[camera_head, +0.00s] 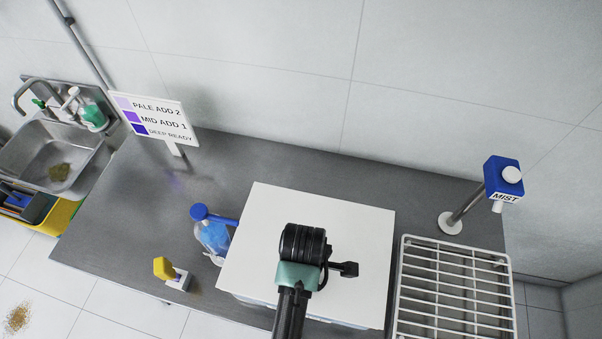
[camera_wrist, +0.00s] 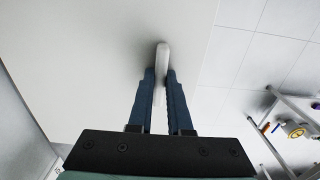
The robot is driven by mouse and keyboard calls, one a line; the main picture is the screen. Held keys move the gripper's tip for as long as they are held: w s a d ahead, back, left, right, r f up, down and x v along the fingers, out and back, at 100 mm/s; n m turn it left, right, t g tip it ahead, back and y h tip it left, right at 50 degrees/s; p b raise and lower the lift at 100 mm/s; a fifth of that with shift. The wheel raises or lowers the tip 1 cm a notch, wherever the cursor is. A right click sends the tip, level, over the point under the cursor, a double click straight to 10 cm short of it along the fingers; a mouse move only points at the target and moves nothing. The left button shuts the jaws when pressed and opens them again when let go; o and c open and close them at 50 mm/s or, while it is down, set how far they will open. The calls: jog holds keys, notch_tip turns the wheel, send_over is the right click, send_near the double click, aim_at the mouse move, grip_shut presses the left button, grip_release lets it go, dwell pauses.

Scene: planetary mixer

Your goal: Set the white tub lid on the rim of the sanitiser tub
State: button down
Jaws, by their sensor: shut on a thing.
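The white tub lid (camera_head: 268,222) is a broad flat white panel at the centre front of the counter in the head view. It fills much of the wrist view (camera_wrist: 90,55). In the wrist view my gripper (camera_wrist: 161,85) is shut on the lid's raised pale handle (camera_wrist: 162,52), with a dark blue finger on each side. In the head view my wrist covers the handle and fingertips. The sanitiser tub is almost wholly hidden under the lid; only a pale bluish strip (camera_head: 256,302) shows below its front edge. I cannot tell whether lid and rim touch.
A bottle of blue liquid (camera_head: 212,236) stands close to the lid's left edge. A yellow-topped item (camera_head: 172,273) is farther left. A white wire rack (camera_head: 455,285) and a blue MIST dispenser (camera_head: 503,178) are at right. A sign (camera_head: 155,118) stands behind; the counter's left middle is clear.

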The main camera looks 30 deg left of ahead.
jog(key=shift+w+d, duration=0.15)
jog(key=shift+d, duration=0.1)
jog(key=shift+a+f, duration=0.1)
notch_tip(320, 180, down, 5)
jog(key=shift+r+b, duration=0.1)
jog(key=shift+b, duration=1.15)
jog(key=shift+r+p, duration=0.1)
jog(key=shift+p, duration=0.75)
dwell(0.6)
jog(key=shift+f+b, duration=0.75)
jog(key=shift+f, duration=0.35)
jog(key=shift+r+p, duration=0.1)
jog(key=shift+p, duration=0.45)
dwell(0.9)
dwell(0.5)
